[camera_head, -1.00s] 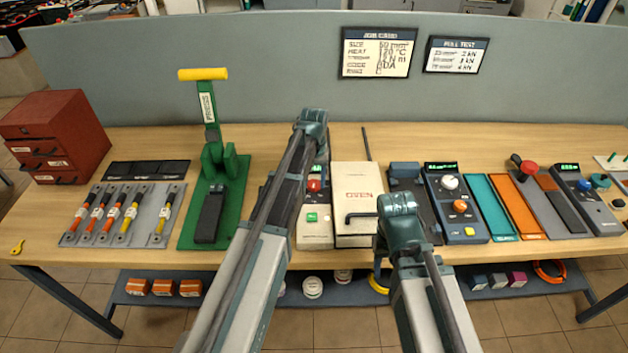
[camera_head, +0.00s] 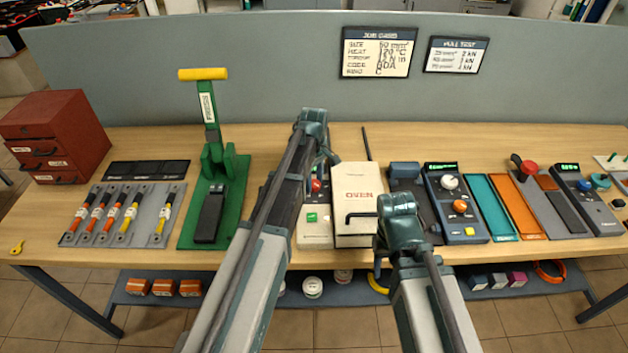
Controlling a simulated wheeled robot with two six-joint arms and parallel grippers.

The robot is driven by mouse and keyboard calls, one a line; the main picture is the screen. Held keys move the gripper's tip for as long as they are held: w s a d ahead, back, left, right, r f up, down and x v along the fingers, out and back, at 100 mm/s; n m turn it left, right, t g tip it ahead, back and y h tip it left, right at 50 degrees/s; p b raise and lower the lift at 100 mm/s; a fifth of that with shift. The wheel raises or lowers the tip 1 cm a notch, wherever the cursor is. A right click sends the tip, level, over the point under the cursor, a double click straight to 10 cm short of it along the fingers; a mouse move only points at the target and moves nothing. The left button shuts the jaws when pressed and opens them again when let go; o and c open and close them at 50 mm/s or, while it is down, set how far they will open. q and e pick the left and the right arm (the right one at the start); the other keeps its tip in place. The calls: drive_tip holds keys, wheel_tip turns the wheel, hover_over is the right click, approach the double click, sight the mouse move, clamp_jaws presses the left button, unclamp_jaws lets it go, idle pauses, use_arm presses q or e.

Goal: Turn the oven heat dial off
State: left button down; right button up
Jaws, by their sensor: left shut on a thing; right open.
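The oven (camera_head: 356,184) is a cream box with a dark handle, standing mid-table. Its control panel (camera_head: 315,238) is beside it on the left, with a green button (camera_head: 311,217) at the front. The oven heat dial (camera_head: 316,186) is a red knob further back on this panel, partly covered by my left arm. My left gripper (camera_head: 318,172) is down at the dial and shut on it; its fingertips are mostly hidden. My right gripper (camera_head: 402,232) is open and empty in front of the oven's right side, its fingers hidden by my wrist.
A green press (camera_head: 214,190) with a yellow handle and a tray of cables (camera_head: 158,196) stand to the left. A dark tester (camera_head: 455,205) with knobs stands close right of my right arm. Teal (camera_head: 492,205) and orange (camera_head: 518,205) mats lie beyond it.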

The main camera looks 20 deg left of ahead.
sight(314, 183)
use_arm(q)
drive_tip(key=n, duration=0.5)
drive_tip(key=shift+n, duration=0.4)
drive_tip(key=n, duration=0.5)
drive_tip(key=shift+n, duration=0.3)
drive_tip(key=shift+c, duration=1.5)
unclamp_jaws()
wheel_tip(314, 183, up, 14)
drive_tip(key=p, duration=1.4)
